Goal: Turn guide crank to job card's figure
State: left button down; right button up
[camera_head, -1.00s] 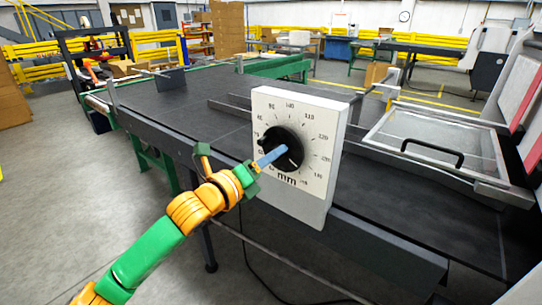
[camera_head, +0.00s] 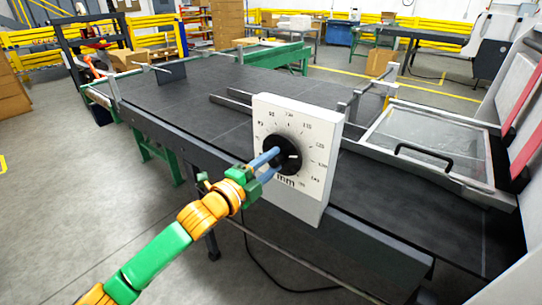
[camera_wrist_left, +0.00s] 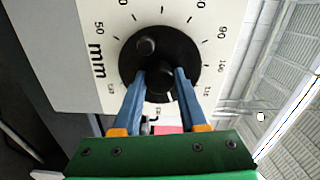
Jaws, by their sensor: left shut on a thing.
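The guide crank is a round black knob (camera_head: 287,152) on a white dial panel (camera_head: 312,190) marked in mm. A short pale mark on it points roughly right in the head view; the figures are too small to read surely. In the left wrist view the crank (camera_wrist_left: 185,50) fills the middle, with a small round peg (camera_wrist_left: 146,46) on its face. My left gripper (camera_head: 277,161) has two blue fingers at the crank; in the wrist view the gripper (camera_wrist_left: 160,74) is shut on its black middle part. I cannot make out a job card. My right gripper is out of view.
The panel stands at the near edge of a long dark machine bed (camera_head: 200,105). A clear framed cover with a black handle (camera_head: 432,153) lies to its right. Grey guide rails (camera_head: 235,100) run behind the panel. Open floor lies at the left.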

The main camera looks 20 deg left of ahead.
pick_arm(q)
jog(key=n+p, duration=0.1)
jog(key=n, duration=0.2)
jog(key=n+p, duration=0.1)
jog(key=shift+r+n+p, duration=0.25)
jog(key=shift+n+p, duration=0.05)
jog(key=n+p, duration=0.1)
jog(key=n, duration=0.2)
jog(key=shift+n+p, duration=0.4)
jog(key=n+p, duration=0.1)
jog(key=n, duration=0.3)
jog(key=shift+p, duration=0.4)
jog(key=n+p, duration=0.1)
jog(key=n, duration=0.6)
jog(key=shift+f+n, duration=0.1)
jog(key=shift+n, duration=0.2)
jog(key=n, duration=0.3)
jog(key=shift+n+p, duration=0.3)
jog(key=n, duration=0.4)
jog(key=shift+a, duration=0.1)
jog(key=shift+n, duration=1.8)
